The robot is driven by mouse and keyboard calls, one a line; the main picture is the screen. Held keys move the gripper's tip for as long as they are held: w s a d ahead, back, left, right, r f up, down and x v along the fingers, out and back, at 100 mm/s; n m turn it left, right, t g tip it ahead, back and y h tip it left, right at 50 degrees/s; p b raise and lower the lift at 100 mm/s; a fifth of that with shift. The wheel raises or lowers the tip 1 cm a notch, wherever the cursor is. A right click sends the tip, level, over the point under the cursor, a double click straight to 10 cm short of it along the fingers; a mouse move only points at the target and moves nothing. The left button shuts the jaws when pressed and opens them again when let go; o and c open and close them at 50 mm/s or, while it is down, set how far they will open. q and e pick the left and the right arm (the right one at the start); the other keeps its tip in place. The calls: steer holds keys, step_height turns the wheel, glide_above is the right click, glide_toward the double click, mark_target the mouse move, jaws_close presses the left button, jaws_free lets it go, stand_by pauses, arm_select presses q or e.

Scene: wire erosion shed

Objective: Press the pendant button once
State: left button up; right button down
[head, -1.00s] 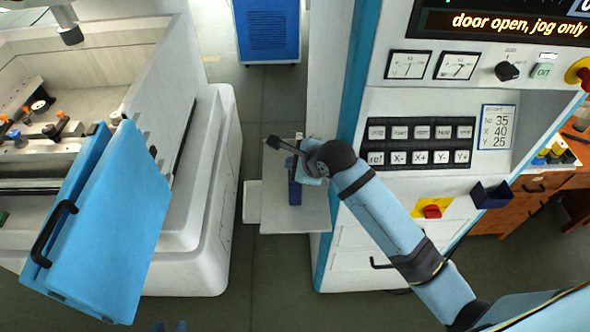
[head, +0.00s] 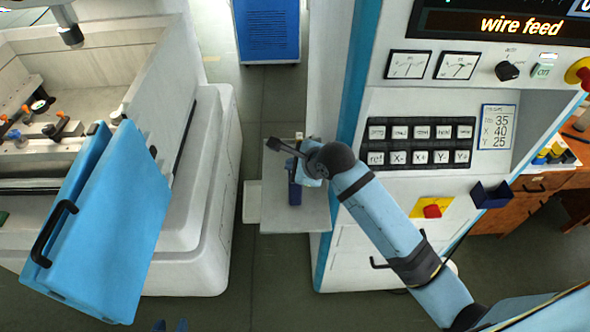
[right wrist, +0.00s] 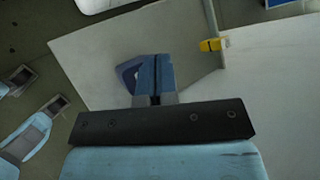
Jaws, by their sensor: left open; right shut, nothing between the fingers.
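I cannot pick out the pendant or its button for certain in either view. My right gripper (head: 294,200) points down over a pale grey shelf (head: 311,212) beside the control cabinet. In the right wrist view its two blue fingers (right wrist: 155,58) are shut together with nothing between them. A dark blue shape (right wrist: 127,72) shows just left of the fingers; I cannot tell whether it is an object or a shadow. My left gripper (head: 171,326) barely shows at the bottom edge of the head view, open and empty, its fingertips apart.
The control cabinet (head: 345,240) has a keypad (head: 420,142), a red knob on yellow (head: 432,210) and a display (head: 520,25) reading "wire feed". A white machine with an open blue door (head: 125,215) stands left.

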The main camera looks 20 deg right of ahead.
steer(key=shift+r, duration=0.75)
steer(key=shift+r, duration=2.5)
